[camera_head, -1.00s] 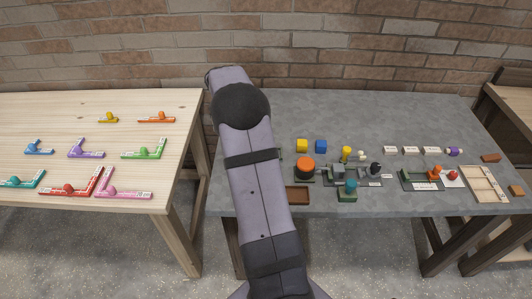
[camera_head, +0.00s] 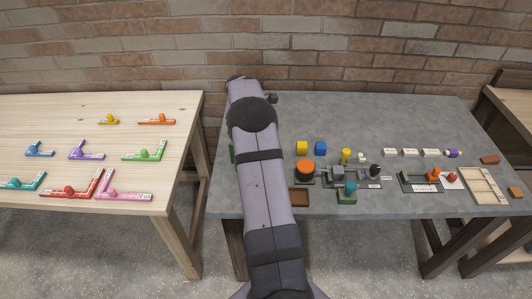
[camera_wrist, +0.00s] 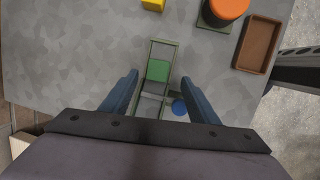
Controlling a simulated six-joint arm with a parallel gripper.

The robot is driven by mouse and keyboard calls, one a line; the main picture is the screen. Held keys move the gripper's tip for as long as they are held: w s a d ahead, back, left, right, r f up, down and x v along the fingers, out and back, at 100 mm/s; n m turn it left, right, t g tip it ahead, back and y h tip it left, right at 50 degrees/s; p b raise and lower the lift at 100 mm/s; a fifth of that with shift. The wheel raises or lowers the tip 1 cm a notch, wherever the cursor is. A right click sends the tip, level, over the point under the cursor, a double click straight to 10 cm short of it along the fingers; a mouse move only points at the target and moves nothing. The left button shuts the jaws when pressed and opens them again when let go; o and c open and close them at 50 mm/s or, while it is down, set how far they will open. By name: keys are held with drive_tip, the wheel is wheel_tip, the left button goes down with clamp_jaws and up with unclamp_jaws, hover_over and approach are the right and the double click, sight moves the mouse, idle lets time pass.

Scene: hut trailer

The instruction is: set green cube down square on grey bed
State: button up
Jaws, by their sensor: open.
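The green cube (camera_wrist: 158,70) shows in the wrist view inside a narrow green-edged frame (camera_wrist: 163,42) on the grey table. A grey surface (camera_wrist: 152,97) lies in the same frame, just below the cube in the picture; it may be the grey bed. My gripper (camera_wrist: 160,77) is open, its two blue fingers apart on either side of the frame. The fingertips appear roughly level with the cube in the picture; their height above it is unclear. Nothing is seen between them in contact. In the head view my arm hides the cube, the bed and my fingers.
A blue round part (camera_wrist: 179,107) sits beside the right finger. A yellow block (camera_wrist: 153,4) is at the top. The table left of the frame is clear.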

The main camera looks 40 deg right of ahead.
drive_tip(key=shift+p+x, duration=1.05)
drive_tip(key=shift+x, duration=1.45)
drive_tip(key=shift+d, duration=0.1)
drive_tip(key=c, duration=1.2)
drive_tip(key=shift+r, duration=0.1)
drive_tip(key=shift+c, duration=0.2)
wheel_tip(320, 180, up, 10)
drive_tip(key=b, duration=0.2)
drive_tip(key=shift+b, duration=0.35)
